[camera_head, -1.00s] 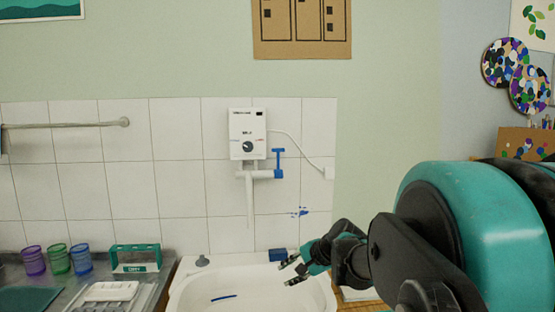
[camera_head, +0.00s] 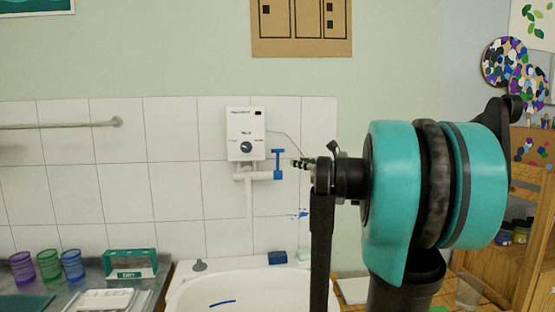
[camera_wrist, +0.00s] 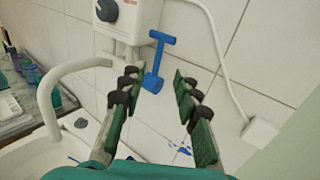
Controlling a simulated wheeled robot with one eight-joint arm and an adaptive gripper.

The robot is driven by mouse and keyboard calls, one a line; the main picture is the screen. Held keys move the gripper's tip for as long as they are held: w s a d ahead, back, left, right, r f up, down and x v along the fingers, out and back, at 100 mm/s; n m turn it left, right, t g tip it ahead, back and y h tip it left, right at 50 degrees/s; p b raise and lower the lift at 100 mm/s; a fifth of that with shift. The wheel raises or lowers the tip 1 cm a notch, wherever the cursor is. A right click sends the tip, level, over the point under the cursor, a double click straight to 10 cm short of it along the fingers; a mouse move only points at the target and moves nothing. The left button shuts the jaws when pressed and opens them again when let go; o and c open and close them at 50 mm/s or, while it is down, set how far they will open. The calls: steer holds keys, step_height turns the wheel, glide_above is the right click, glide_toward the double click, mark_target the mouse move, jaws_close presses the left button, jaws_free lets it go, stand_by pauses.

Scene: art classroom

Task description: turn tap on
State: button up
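The tap is a white spout (camera_head: 248,200) under a white wall heater box (camera_head: 246,136), with a blue T-shaped handle (camera_head: 278,164) on its right side. In the wrist view the blue handle (camera_wrist: 157,62) stands upright, beyond and between my fingertips. The white spout (camera_wrist: 75,68) curves off to the left there. My gripper (camera_wrist: 156,88) is open with nothing between its fingers, and its green-padded fingers point toward the handle. In the head view my gripper (camera_head: 302,163) is just right of the handle, partly hidden by my arm.
A white sink (camera_head: 190,297) lies below the tap, with a blue block (camera_head: 277,258) on its rear rim. Coloured cups (camera_head: 48,266) and a green caddy (camera_head: 131,264) stand at left. A white cord (camera_wrist: 225,75) runs down to a wall socket (camera_wrist: 260,134) at right.

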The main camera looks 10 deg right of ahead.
mark_target(278, 170)
steer(key=x, duration=1.2)
steer(key=shift+w+a, duration=0.15)
steer(key=shift+w, duration=0.05)
jaws_close()
